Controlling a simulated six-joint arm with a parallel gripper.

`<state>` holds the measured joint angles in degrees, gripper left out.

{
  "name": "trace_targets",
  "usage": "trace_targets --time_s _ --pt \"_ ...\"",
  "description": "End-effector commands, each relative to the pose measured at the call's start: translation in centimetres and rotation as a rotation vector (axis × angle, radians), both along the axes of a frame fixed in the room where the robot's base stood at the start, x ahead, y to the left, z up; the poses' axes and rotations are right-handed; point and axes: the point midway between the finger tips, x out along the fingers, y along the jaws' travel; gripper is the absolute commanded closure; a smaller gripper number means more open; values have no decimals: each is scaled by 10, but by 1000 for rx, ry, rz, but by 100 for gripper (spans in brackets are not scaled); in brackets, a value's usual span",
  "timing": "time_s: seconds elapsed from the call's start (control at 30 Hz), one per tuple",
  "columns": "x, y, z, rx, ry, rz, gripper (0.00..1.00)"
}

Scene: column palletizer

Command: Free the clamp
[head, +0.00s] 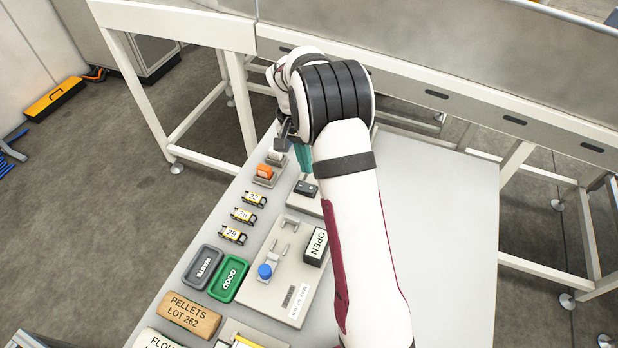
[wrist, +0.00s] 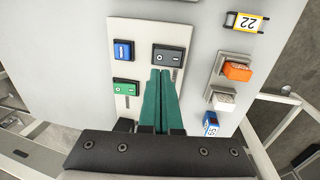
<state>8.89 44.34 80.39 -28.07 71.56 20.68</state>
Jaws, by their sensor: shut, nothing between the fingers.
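My gripper (head: 303,157) is at the far end of the table in the head view, partly hidden by my arm. In the wrist view its teal fingers (wrist: 160,76) are shut and empty. Their tips appear just below a dark rocker switch (wrist: 168,57) on a pale panel (wrist: 139,30); contact cannot be told. The panel also carries a blue button (wrist: 123,50) and a green switch (wrist: 126,86). No clamp is labelled. A grey plate (head: 257,292) nearer the front has a blue knob (head: 265,271), metal brackets (head: 288,224) and a dark block with an OPEN label (head: 316,246).
An orange-topped block (wrist: 237,71) and a white-topped block (wrist: 223,100) stand right of the panel. The table's right side (head: 440,230) is clear.

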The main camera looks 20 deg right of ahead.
Motion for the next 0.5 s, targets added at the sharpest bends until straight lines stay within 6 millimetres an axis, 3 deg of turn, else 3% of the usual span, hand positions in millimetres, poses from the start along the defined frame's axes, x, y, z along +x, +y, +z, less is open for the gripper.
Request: trace_targets --time_s 0.23,0.5 --pt "-5 -5 -44 1 2 -1 100" --pt "-6 -7 -59 0 0 1 100"
